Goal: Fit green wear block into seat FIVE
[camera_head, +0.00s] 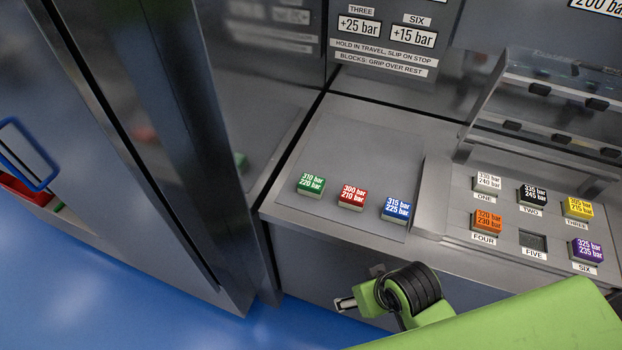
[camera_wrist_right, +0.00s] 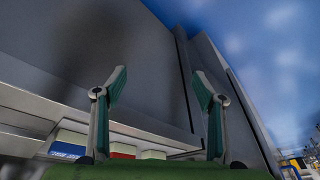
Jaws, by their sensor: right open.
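The green wear block (camera_head: 311,184), marked 310 bar and 220 bar, sits at the left of a row on the grey ledge. Seat FIVE (camera_head: 533,240) is a dark, empty recess in the seat panel, between the orange block over FOUR and the purple block over SIX. My right gripper (camera_wrist_right: 160,84) is open and empty. In the head view it is in front of the ledge's front edge, partly hidden by its own wrist. My left gripper is not in view.
A red block (camera_head: 351,196) and a blue block (camera_head: 396,208) stand right of the green one. Seats ONE, TWO, THREE, FOUR and SIX hold blocks. A clear cover (camera_head: 548,88) stands raised behind the seat panel. A dark cabinet wall (camera_head: 185,120) rises left of the ledge.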

